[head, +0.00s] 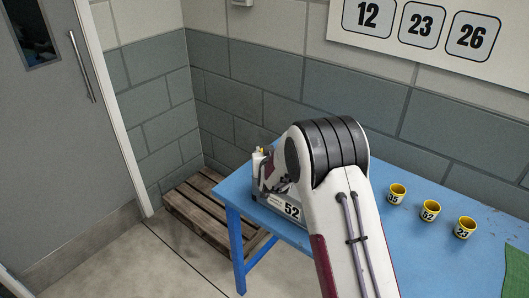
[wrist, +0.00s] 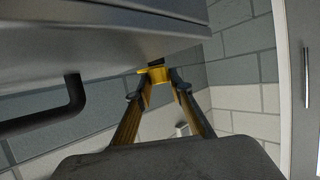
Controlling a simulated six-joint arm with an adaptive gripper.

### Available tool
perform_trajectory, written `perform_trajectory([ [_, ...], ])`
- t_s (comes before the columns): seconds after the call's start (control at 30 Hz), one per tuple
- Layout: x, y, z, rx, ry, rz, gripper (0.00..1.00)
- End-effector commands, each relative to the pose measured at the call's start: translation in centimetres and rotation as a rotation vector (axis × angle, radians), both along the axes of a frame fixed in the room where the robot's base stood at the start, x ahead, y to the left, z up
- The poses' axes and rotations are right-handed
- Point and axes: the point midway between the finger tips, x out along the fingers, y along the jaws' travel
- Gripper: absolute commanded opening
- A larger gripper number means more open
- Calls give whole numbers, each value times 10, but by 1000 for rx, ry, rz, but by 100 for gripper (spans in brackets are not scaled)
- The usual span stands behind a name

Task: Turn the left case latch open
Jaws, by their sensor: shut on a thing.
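The grey case (head: 291,211), with a "52" label, stands at the left end of the blue table, largely hidden behind my arm in the head view. In the wrist view its grey body (wrist: 100,30) fills the upper left, with a black bar handle (wrist: 73,92) below. A yellow latch (wrist: 155,74) projects from the case. My gripper (wrist: 158,85) is shut on this latch, one finger on each side. Only one latch shows in the wrist view, and how far it is turned is hard to tell. The head view does not show the fingertips clearly.
Several small yellow numbered cups, one marked 52 (head: 429,211), stand on the blue table (head: 400,265) to the right of my arm. A wooden pallet (head: 190,205) lies on the floor left of the table. A green mat (head: 517,270) lies at the right edge.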

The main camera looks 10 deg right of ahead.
Motion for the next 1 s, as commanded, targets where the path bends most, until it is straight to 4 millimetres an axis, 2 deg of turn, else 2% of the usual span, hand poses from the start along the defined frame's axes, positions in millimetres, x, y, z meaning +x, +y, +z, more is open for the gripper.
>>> perform_trajectory([
  [0.67,0,0,0,-1,1,27,0],
  [0.7,0,0,0,-1,1,27,28],
  [0.73,0,0,0,-1,1,27,36],
  [1.0,0,0,0,0,0,27,38],
])
